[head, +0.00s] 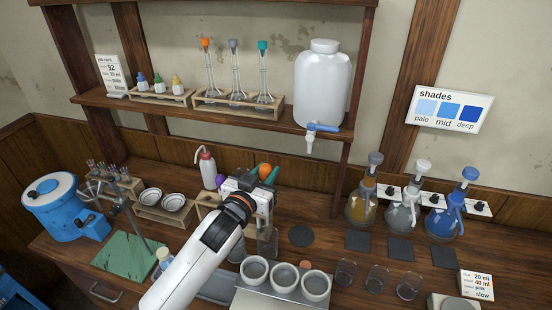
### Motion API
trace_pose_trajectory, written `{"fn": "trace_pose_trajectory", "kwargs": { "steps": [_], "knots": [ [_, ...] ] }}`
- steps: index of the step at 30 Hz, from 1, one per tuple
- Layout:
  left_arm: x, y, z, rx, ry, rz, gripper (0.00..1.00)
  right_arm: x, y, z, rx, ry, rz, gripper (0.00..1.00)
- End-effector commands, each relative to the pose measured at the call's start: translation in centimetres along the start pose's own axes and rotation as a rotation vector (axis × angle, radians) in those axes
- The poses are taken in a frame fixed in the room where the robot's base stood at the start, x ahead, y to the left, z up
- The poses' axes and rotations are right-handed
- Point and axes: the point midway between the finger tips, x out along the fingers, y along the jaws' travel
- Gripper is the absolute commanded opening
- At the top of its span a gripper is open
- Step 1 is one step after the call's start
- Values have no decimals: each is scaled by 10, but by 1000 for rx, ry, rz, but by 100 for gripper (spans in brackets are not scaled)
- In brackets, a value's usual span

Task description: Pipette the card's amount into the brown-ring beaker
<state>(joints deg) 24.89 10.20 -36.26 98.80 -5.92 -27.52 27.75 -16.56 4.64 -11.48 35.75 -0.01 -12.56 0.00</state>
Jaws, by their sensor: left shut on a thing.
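My left gripper (262,178) is at the middle of the bench. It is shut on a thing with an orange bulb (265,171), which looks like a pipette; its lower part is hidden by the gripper. Three small glass beakers (345,272), (377,279), (409,285) stand in a row at the front right, apart from the gripper. Their ring colours are too small to tell. A written card (478,285) stands at the right; it seems to read 20 ml, 40 ml, pink, slow. Another card (111,75) stands on the shelf, partly legible. My right gripper is not in view.
Three flasks with pump tops, amber (361,205), clear (402,211) and blue (442,218), stand at the right. White cups (316,285) sit on a block at front centre. A wash bottle (207,170) and purple bulb (220,181) are near my gripper. A shelf (180,107) hangs above.

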Motion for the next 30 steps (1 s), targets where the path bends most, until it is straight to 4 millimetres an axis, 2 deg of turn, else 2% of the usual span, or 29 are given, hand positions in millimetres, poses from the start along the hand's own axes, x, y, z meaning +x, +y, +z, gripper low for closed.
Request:
{"fn": "trace_pose_trajectory", "kwargs": {
  "steps": [7, 15, 22, 26, 30],
  "knots": [
    [0, 0, -8, 1, 0, 0, 20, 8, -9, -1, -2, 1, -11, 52],
    [1, 0, -29, 2, 0, 0, 20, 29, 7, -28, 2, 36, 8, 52],
    [1, 0, -45, 0, 1, 0, 20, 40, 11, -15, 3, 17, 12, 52],
    [2, 0, -47, 0, 0, 0, 20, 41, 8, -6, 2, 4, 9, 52],
    [2, 0, -47, 0, -1, 0, 20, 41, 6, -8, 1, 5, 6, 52]
  ]
}}
